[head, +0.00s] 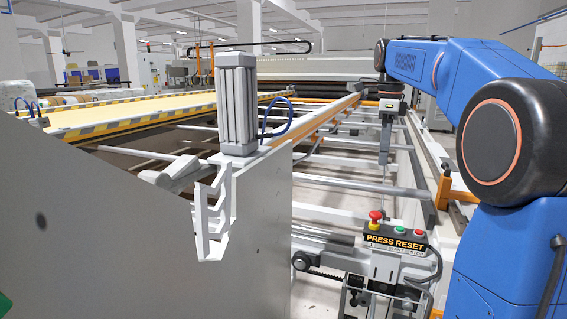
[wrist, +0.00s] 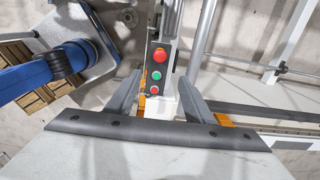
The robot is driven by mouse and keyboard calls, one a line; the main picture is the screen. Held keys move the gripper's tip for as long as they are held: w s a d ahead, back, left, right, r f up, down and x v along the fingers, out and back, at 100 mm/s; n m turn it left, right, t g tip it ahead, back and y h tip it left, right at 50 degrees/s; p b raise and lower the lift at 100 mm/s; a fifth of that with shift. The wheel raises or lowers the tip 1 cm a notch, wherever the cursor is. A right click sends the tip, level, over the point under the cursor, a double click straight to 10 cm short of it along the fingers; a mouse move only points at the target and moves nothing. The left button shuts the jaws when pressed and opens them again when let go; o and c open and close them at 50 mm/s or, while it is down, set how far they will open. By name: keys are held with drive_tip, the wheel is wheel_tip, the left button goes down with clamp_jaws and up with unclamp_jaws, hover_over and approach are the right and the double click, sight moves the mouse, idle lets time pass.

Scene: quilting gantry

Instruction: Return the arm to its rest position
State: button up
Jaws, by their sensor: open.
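My blue arm rises at the right of the head view and bends over, and my gripper (head: 384,158) hangs down from its end above the machine's rails. In the wrist view my gripper (wrist: 160,76) is open, with its two dark fingers spread and nothing held between them. The PRESS RESET control box (head: 395,238) shows below my gripper in the head view, with a red mushroom button, a green button and a red button. In the wrist view the control box (wrist: 156,72) appears between the fingers, apparently farther below.
The quilting machine's long side rail (head: 330,113) runs away left of my gripper. A grey upright cylinder block (head: 237,103) stands on the near frame, with a white bracket (head: 212,218) below it. Cross bars (head: 345,185) span the frame. Open air surrounds the raised arm.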

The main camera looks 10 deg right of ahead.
drive_tip(key=s+a+f+n+t, duration=0.1)
drive_tip(key=s+a+f+n, duration=0.4)
drive_tip(key=s+n, duration=0.15)
drive_tip(key=s+a+f+n+t, duration=0.1)
drive_tip(key=s+a+f+n, duration=0.4)
drive_tip(key=s, duration=0.3)
drive_tip(key=s+a+f+n+t, duration=0.1)
drive_tip(key=s+a+f+n, duration=0.1)
drive_tip(key=s+f+n, duration=0.4)
drive_tip(key=s+a+f+n+t, duration=0.1)
drive_tip(key=s+a+f+n, duration=0.2)
drive_tip(key=s+f+n, duration=0.4)
wheel_tip(320, 180, down, 4)
drive_tip(key=shift+s+a+r+t, duration=0.15)
drive_tip(key=shift+s+a+t, duration=0.2)
drive_tip(key=shift+s, duration=0.75)
